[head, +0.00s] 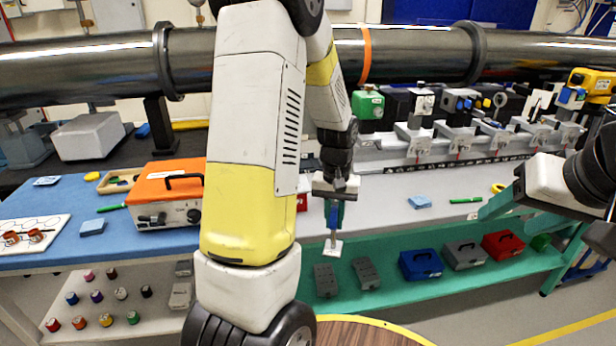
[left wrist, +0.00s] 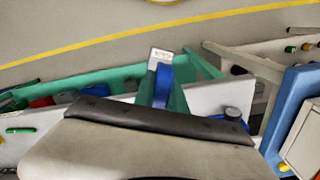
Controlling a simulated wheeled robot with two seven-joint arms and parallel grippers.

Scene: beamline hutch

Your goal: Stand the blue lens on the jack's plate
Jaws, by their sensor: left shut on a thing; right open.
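My left gripper (head: 334,205) is shut on the blue lens (head: 333,215), in front of the bench. The lens hangs upright, its post and pale base (head: 332,248) below the fingers and apart from the bench top. The blue lens (left wrist: 162,86) also shows between the fingers in the left wrist view, its pale labelled base (left wrist: 161,56) beyond them.
An orange-topped case (head: 168,190) stands on the blue mat (head: 60,200) at left. Optics on a rail (head: 470,145) line the bench's back right. A blue sponge (head: 419,202) and green pen (head: 465,200) lie on the pale top. Toolboxes (head: 420,265) sit on the teal shelf below.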

